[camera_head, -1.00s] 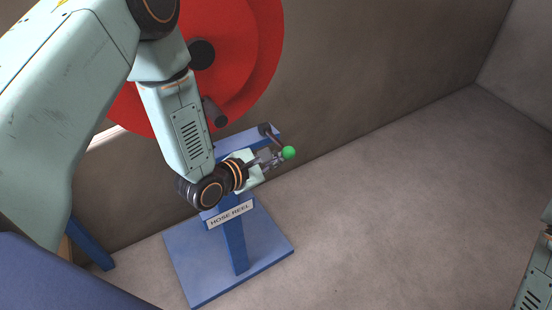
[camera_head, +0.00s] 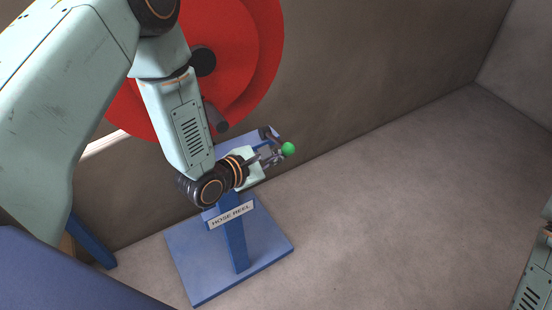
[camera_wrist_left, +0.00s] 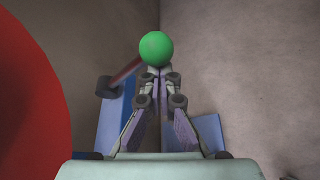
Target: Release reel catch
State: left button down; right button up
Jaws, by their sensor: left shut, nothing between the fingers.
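The catch is a short dark red lever with a green ball (camera_head: 288,149) at its end, on the blue hose reel stand (camera_head: 236,245). In the left wrist view the green ball (camera_wrist_left: 156,48) stands just beyond my fingertips, and the lever (camera_wrist_left: 124,74) runs down left to a dark pivot (camera_wrist_left: 104,87). My left gripper (camera_head: 279,158) is shut and empty. Its fingertips (camera_wrist_left: 157,72) meet right at the ball's near side and overlap it in view; I cannot tell whether they touch. My right gripper is out of view.
The large red reel (camera_head: 235,50) with a dark hub stands left of the catch, near the brown wall (camera_head: 370,60). A "HOSE REEL" label (camera_head: 231,214) is on the stand. The grey floor (camera_head: 400,210) to the right is clear.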

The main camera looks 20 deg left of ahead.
pick_arm(q)
notch_tip(320, 180, up, 3)
jog(key=shift+w+a+f+p, duration=0.15)
jog(key=shift+f+p, duration=0.05)
jog(key=shift+p, duration=0.75)
jog(key=shift+w+a+r+p, duration=0.15)
jog(key=shift+r+p, duration=0.25)
jog(key=shift+r, duration=0.05)
jog(key=shift+w+a+r+p, duration=0.1)
jog(key=shift+a+r+p, duration=0.05)
jog(key=shift+r+p, duration=0.25)
send_near(274, 140)
jog(key=shift+s+a, duration=0.25)
jog(key=shift+s, duration=0.35)
jog(key=shift+s+a, duration=0.25)
jog(key=shift+s, duration=0.4)
